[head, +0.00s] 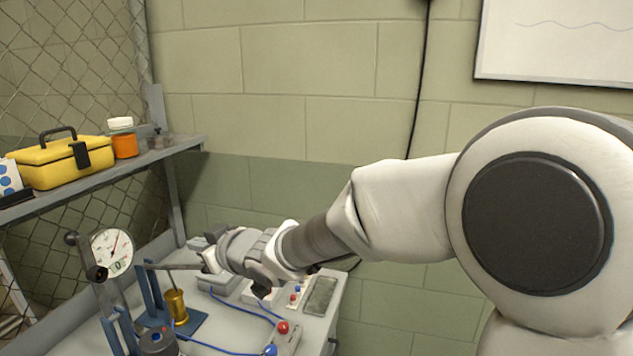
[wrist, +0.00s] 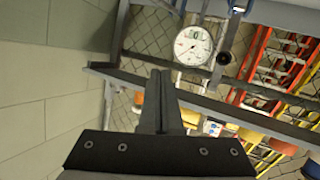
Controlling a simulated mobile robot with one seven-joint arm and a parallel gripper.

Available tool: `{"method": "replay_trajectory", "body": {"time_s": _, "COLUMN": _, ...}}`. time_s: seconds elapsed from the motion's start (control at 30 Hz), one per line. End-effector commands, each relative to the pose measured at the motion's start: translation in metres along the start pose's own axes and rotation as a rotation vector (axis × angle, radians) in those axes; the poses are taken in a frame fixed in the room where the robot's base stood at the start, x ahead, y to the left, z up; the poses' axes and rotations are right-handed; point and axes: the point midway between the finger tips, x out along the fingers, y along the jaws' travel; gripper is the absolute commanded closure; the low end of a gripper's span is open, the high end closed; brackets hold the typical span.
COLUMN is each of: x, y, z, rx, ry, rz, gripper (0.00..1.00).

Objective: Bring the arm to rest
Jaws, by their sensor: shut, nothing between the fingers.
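My arm reaches across the head view from the right, out over the grey workbench (head: 215,342). My gripper (head: 207,262) is at its end, above the bench and to the right of a round dial gauge (head: 112,251). In the wrist view my gripper (wrist: 160,75) has its two dark fingers together, with nothing between them. The dial gauge (wrist: 193,45) also shows there, beyond the fingertips and a little to the right. My wrist hides part of the bench.
A brass cylinder (head: 176,307) stands by a blue stand. A control box with a red button (head: 283,328) and blue cables lie on the bench. A shelf (head: 120,166) holds a yellow toolbox (head: 62,162) and an orange jar (head: 125,146). The wall behind is bare below the whiteboard (head: 555,40).

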Motion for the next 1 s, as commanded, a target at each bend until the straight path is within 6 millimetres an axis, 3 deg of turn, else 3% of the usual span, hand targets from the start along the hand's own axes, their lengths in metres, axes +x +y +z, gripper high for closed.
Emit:
{"method": "replay_trajectory", "body": {"time_s": 0.1, "x": -0.043, "y": 0.041, "z": 0.014, "rx": -0.002, "ry": -0.122, "rz": 0.151, "gripper": 1.0}}
{"method": "replay_trajectory", "body": {"time_s": 0.2, "x": -0.083, "y": 0.068, "z": 0.029, "rx": 0.018, "ry": -0.223, "rz": 0.268, "gripper": 1.0}}
{"method": "replay_trajectory", "body": {"time_s": 0.3, "x": -0.129, "y": 0.09, "z": 0.044, "rx": 0.058, "ry": -0.319, "rz": 0.378, "gripper": 1.0}}
{"method": "replay_trajectory", "body": {"time_s": 0.47, "x": -0.206, "y": 0.108, "z": 0.07, "rx": 0.156, "ry": -0.459, "rz": 0.524, "gripper": 1.0}}
{"method": "replay_trajectory", "body": {"time_s": 0.63, "x": -0.286, "y": 0.103, "z": 0.1, "rx": 0.306, "ry": -0.585, "rz": 0.634, "gripper": 1.0}}
{"method": "replay_trajectory", "body": {"time_s": 0.8, "x": -0.354, "y": 0.075, "z": 0.13, "rx": 0.482, "ry": -0.683, "rz": 0.681, "gripper": 1.0}}
{"method": "replay_trajectory", "body": {"time_s": 1.0, "x": -0.4, "y": 0.033, "z": 0.156, "rx": 0.658, "ry": -0.75, "rz": 0.661, "gripper": 1.0}}
